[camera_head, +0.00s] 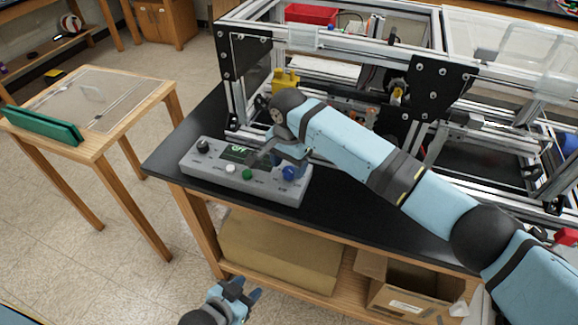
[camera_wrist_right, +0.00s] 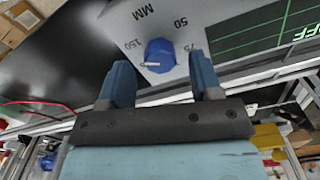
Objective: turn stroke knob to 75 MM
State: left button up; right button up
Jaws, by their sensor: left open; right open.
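The blue stroke knob (camera_head: 290,173) is at the right end of the grey control box (camera_head: 240,192). In the right wrist view the blue knob (camera_wrist_right: 160,54) has a white pointer directed left, near the 150 mark (camera_wrist_right: 133,43). The 50 mark (camera_wrist_right: 180,22) and a partly hidden 75 mark (camera_wrist_right: 195,46) are also there. My right gripper (camera_head: 279,161) is open over the box, its fingers (camera_wrist_right: 160,72) on either side of the knob in that view; I cannot tell whether they touch it. My left gripper (camera_head: 240,289) is open and empty, low at the bottom.
The box also has a black knob (camera_head: 203,146), a white button (camera_head: 230,168), a green button (camera_head: 247,174) and a dark display (camera_head: 238,155). The extrusion frame (camera_head: 350,40) stands behind. The black tabletop (camera_head: 370,215) is clear right of the box.

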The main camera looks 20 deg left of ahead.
jog(key=shift+f, duration=0.75)
jog(key=c, duration=0.9)
jog(key=shift+c, duration=0.2)
jog(key=shift+r, duration=0.1)
